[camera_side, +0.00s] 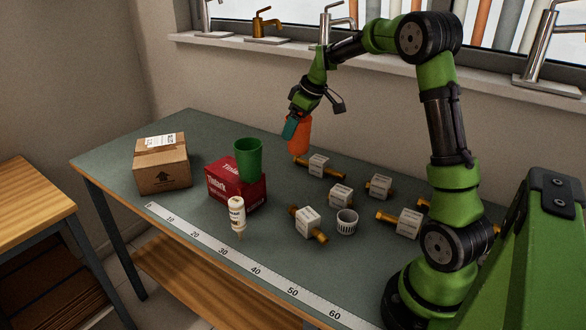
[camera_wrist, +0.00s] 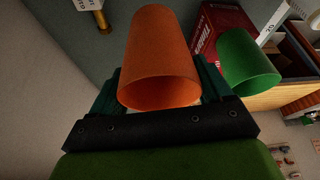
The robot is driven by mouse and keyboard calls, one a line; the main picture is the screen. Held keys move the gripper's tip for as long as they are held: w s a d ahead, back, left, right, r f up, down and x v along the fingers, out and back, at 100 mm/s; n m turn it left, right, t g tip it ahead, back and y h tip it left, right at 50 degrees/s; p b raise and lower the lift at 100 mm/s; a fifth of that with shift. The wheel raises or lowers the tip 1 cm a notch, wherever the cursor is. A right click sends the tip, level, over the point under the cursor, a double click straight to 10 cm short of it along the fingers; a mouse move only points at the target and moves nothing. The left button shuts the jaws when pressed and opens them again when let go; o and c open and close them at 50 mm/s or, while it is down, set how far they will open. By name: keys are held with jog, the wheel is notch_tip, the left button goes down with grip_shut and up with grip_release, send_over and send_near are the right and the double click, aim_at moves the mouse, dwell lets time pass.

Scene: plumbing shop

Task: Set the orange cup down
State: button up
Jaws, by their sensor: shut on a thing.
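The orange cup (camera_side: 299,137) is held by my gripper (camera_side: 291,127) over the back part of the grey-green bench. In the side view its lower end shows just behind a brass fitting, and I cannot tell whether it touches the bench. In the wrist view the orange cup (camera_wrist: 161,60) stands between the two jaws of my gripper (camera_wrist: 158,95), which are shut on it. Its open rim faces the camera. The gripper hides part of the cup in the side view.
A green cup (camera_side: 248,160) stands on a red box (camera_side: 237,187). A cardboard box (camera_side: 161,165), a white bottle (camera_side: 237,213), a white ribbed ring (camera_side: 346,222) and several brass fittings with white tags (camera_side: 319,166) are on the bench (camera_side: 200,130). A ruler strip (camera_side: 240,262) runs along the front.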

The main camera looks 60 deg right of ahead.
jog(key=shift+s+a+r, duration=0.1)
jog(key=shift+a+r, duration=0.2)
jog(key=shift+r, duration=0.25)
jog(key=shift+a+r, duration=0.25)
jog(key=shift+r, duration=0.25)
jog(key=s+a+n+g+y, duration=0.15)
jog(key=s+a+n, duration=0.3)
jog(key=a, duration=0.45)
jog(key=s+a+n+g+y, duration=0.1)
jog(key=s+a+n+g, duration=0.1)
jog(key=s+a+n, duration=0.35)
jog(key=s+a+n+g+y, duration=0.1)
jog(key=s+a+n, duration=0.2)
jog(key=a+n, duration=0.55)
jog(key=shift+w+a+f+m, duration=0.1)
jog(key=shift+a+f+m, duration=0.3)
jog(key=shift+f, duration=2.1)
jog(key=shift+w+a+f+m, duration=0.1)
jog(key=shift+a+f+m, duration=0.3)
jog(key=shift+f, duration=2.1)
jog(key=shift+w+a+f+m, duration=0.1)
jog(key=shift+a+f+m, duration=0.3)
jog(key=shift+f, duration=2.1)
jog(key=o, duration=0.6)
jog(key=shift+f, duration=0.15)
jog(key=o, duration=0.4)
jog(key=shift+c, duration=0.2)
